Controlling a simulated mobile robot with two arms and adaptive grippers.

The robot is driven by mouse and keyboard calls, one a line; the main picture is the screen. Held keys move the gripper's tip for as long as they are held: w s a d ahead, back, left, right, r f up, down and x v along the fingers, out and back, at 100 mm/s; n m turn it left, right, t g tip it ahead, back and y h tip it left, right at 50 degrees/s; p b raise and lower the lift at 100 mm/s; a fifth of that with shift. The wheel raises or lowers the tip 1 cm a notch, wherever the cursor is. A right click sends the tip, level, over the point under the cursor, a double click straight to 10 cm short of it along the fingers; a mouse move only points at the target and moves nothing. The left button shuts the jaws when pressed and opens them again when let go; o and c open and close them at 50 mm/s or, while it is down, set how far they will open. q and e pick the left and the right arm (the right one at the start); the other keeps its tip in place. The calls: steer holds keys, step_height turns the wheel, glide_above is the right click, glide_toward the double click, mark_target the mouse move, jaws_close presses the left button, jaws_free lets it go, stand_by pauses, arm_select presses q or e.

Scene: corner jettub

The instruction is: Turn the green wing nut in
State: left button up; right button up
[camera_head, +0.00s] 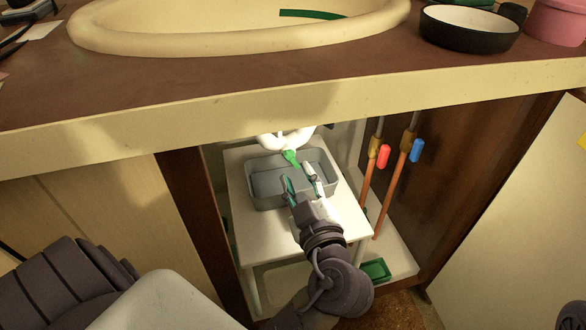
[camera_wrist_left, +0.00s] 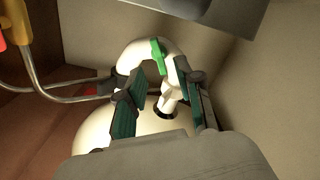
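The green wing nut (camera_head: 291,157) sits on the white drain pipe (camera_head: 278,141) under the sink, inside the open cabinet. In the left wrist view the wing nut (camera_wrist_left: 157,56) stands out from the bend of the white pipe (camera_wrist_left: 127,52). My left gripper (camera_head: 301,180) reaches into the cabinet, just short of the nut. It is open, its two fingers (camera_wrist_left: 158,72) apart with the nut showing between and beyond their tips. I see no clear contact with the nut. My right gripper is not in view.
A grey tub (camera_head: 262,200) stands on a small white table (camera_head: 243,235) below the pipe. Red (camera_head: 383,155) and blue (camera_head: 416,150) valve handles stand to the right. The counter edge (camera_head: 300,98) overhangs the opening. A green tray (camera_head: 376,270) lies low at the right.

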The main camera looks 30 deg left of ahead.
mark_target(292, 161)
arm_select(q)
steer(key=shift+b+x, duration=0.3)
steer(key=shift+x, duration=1.85)
steer(key=shift+c, duration=0.3)
